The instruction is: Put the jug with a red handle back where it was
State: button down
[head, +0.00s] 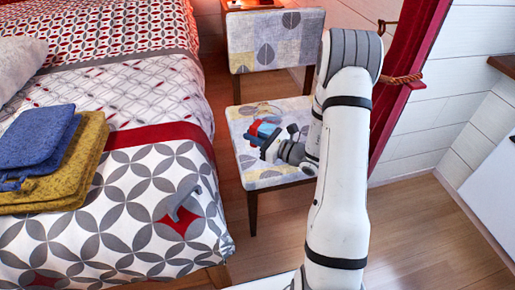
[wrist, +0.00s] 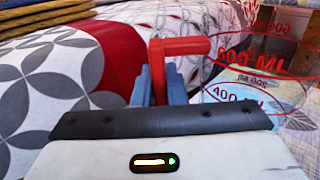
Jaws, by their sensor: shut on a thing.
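The jug (wrist: 262,62) is clear, with red volume marks and a red handle (wrist: 182,47). It fills the right side of the wrist view. My gripper (wrist: 158,78) has its blue fingers shut on the red handle. In the head view, my gripper (head: 262,131) is over the seat of the patterned chair (head: 245,165), with the red handle (head: 254,127) at its fingertips. The clear body is hard to make out there. I cannot tell whether the jug touches the seat.
The bed (head: 150,190) is on the left, with folded blue (head: 38,137) and mustard towels (head: 62,185) and a small grey object (head: 184,203) on it. A red curtain (head: 405,75) hangs behind my arm. Wooden floor (head: 425,235) is clear at the right.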

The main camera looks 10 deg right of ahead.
aim_at(253, 146)
jog(key=shift+f+b, duration=0.7)
jog(key=shift+f, duration=1.2)
jog(key=shift+f, duration=0.15)
jog(key=c, duration=1.5)
grip_release()
